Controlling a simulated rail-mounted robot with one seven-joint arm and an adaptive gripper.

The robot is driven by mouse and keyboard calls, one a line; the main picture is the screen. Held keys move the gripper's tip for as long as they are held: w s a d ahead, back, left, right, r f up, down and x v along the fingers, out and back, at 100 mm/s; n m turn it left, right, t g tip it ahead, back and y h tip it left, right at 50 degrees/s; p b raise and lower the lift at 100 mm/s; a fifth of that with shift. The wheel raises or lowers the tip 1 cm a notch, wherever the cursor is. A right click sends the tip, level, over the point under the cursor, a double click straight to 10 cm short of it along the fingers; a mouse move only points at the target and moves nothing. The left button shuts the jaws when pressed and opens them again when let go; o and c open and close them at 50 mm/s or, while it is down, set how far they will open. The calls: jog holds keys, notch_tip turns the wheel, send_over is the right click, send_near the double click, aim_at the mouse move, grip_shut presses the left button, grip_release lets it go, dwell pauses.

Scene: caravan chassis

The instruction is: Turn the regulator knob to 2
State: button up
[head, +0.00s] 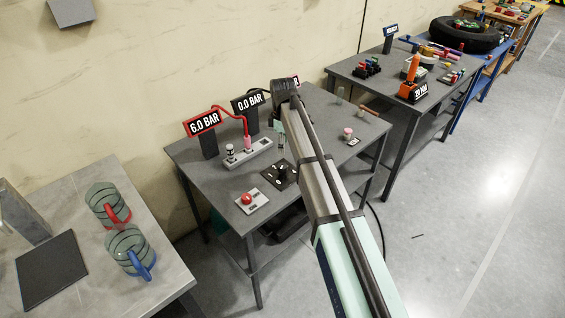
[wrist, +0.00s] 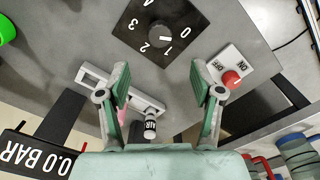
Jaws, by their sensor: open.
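The regulator knob (wrist: 160,34) is a dark round knob on a black dial plate (wrist: 182,12) marked 0 to 4, at the top of the wrist view. Its white mark seems to lie on the side of 0 and 1; I cannot tell exactly where it points. In the head view the plate (head: 283,183) lies flat on the grey table, the knob small and unclear. My gripper (wrist: 158,68) is open and empty, its two green fingers apart, with the knob beyond the tips. In the head view my gripper (head: 281,146) hangs just above the plate.
A red on/off button (wrist: 231,78) sits on a white base beside the plate. A pale block with fittings (head: 247,153) is behind it, near the 6.0 BAR (head: 204,122) and 0.0 BAR (head: 249,102) displays. A small pink-topped item (head: 348,133) stands at the right.

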aim_at(283, 166)
notch_tip(283, 166, down, 10)
jog(key=shift+f+p, duration=0.1)
jog(key=shift+p, duration=1.05)
jog(key=c, duration=1.1)
